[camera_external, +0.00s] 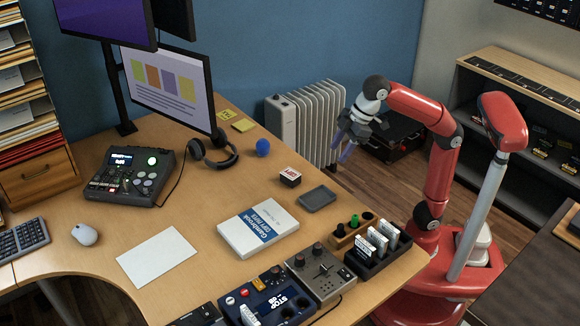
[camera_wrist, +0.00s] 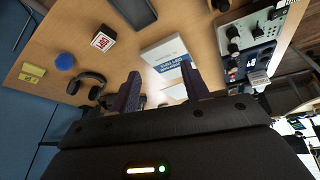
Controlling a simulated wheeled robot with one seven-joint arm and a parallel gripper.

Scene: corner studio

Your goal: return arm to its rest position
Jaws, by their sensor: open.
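My gripper (camera_external: 342,148) hangs at the end of my red arm, past the right edge of the desk and in front of the radiator. Its fingers point down and to the left. In the wrist view my gripper (camera_wrist: 162,90) shows two dark purple fingers spread apart with nothing between them. The arm is bent, with its forearm reaching left from the elbow. The gripper is apart from the desk and everything on it.
The desk (camera_external: 190,240) carries a white and blue book (camera_external: 258,228), a grey tray (camera_external: 318,198), a small box (camera_external: 290,177), a blue ball (camera_external: 263,147) and headphones (camera_external: 213,155). A white radiator (camera_external: 310,122) stands behind the gripper. A shelf (camera_external: 520,75) stands right of my arm.

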